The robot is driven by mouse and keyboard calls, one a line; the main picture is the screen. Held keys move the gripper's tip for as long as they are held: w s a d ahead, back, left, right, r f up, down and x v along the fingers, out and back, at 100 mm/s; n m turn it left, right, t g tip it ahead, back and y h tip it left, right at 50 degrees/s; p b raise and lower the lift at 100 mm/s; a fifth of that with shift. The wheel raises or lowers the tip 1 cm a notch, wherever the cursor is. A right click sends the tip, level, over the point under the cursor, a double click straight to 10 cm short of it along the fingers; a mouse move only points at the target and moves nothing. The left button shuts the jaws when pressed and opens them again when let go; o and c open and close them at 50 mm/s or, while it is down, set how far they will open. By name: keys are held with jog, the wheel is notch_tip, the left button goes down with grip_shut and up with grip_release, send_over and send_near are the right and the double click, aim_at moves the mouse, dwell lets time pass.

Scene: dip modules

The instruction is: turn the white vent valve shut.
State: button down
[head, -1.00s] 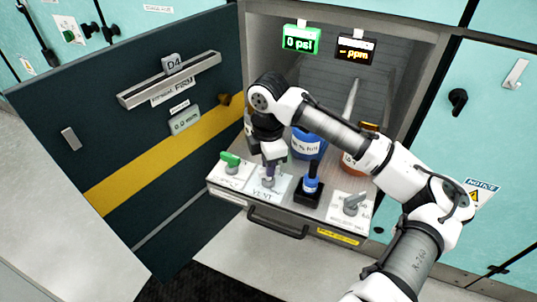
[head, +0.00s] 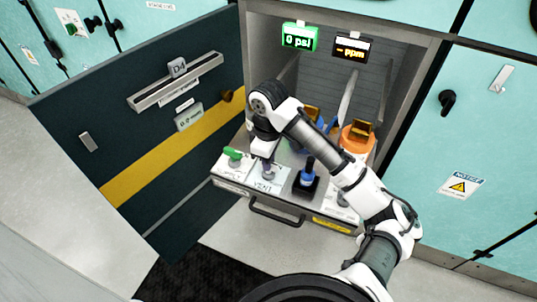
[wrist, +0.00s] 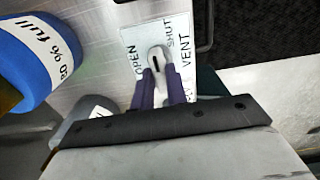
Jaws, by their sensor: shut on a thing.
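The white vent valve (wrist: 157,55) sits on a pale plate marked VENT (head: 263,187) on the front ledge of the open bay. In the wrist view its handle has a dark mark, with OPEN printed to its left and SHUT to its upper right. The handle points roughly up in that view, between the two words. My gripper (head: 268,170) reaches down over the valve and is shut on its handle, one purple finger on each side. In the wrist view the fingers (wrist: 161,88) hide part of the handle.
A green-handled valve (head: 233,154) is left of the vent plate and a blue-handled one (head: 307,172) is right of it. A blue drum (wrist: 28,62) and an orange drum (head: 357,139) stand behind. The dark door (head: 150,130) hangs open at left. A readout (head: 299,37) shows 0 psi.

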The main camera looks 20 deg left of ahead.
dwell(0.4)
jog(key=c, duration=1.4)
grip_release()
notch_tip(320, 180, up, 14)
jog(key=p, duration=0.1)
jog(key=shift+a+f, duration=0.1)
